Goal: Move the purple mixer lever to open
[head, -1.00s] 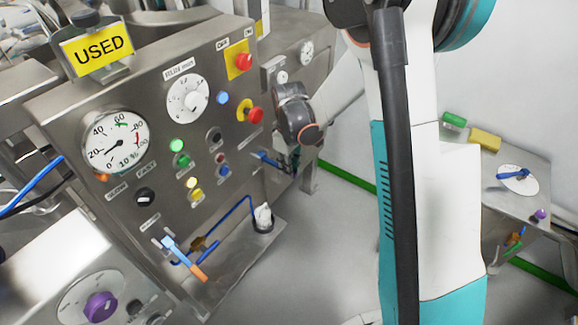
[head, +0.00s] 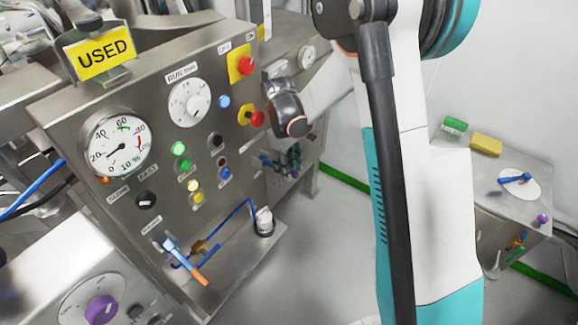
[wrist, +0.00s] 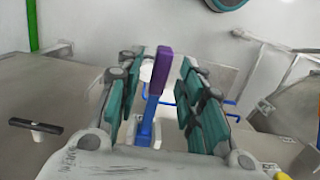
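The mixer lever has a purple handle (wrist: 162,68) on a blue stem (wrist: 146,122) in the wrist view. It stands nearly upright, its top leaning slightly right. My gripper (wrist: 163,92) is open, with teal-padded fingers left and right of the lever. Gaps show on both sides, so neither finger appears to touch it. How deep the lever sits between the fingers is hard to tell.
The steel control panel (head: 120,222) fills the left, with a gauge (head: 118,146), buttons and a blue-and-orange lever (head: 184,260). A purple knob (head: 101,309) is at lower left. Open floor shows beyond the panel.

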